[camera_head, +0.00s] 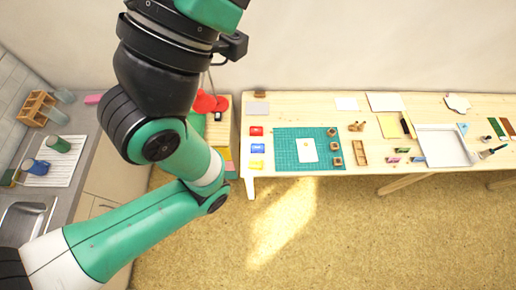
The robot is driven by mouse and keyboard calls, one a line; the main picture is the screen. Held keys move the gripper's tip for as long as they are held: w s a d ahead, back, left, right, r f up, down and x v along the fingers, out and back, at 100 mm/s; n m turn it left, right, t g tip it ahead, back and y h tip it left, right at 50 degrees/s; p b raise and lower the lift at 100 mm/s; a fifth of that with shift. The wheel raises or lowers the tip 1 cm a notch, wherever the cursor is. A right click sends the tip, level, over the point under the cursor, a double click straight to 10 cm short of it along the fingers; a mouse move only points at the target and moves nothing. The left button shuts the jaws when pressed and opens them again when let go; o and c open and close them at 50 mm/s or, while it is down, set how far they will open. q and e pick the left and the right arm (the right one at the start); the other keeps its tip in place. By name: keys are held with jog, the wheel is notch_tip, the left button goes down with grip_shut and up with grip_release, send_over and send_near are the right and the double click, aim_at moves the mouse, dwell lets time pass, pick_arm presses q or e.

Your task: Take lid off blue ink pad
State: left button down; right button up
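The blue ink pad (258,148) lies flat near the left end of the wooden table, between a red ink pad (256,131) above it and a yellow ink pad (257,163) below it. It is small in view, and I cannot make out its lid as a separate part. A green and black arm of mine fills the left side of the view, left of the pads and apart from them in the picture. No fingertips of either gripper show.
Right of the pads lies a green cutting mat (285,160) with white paper (307,150) and several wooden stamps (335,147). A wooden tray (361,153) and a white tray (440,147) are farther right.

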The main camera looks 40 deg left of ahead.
pick_arm(q)
grip_release()
dwell(0.5)
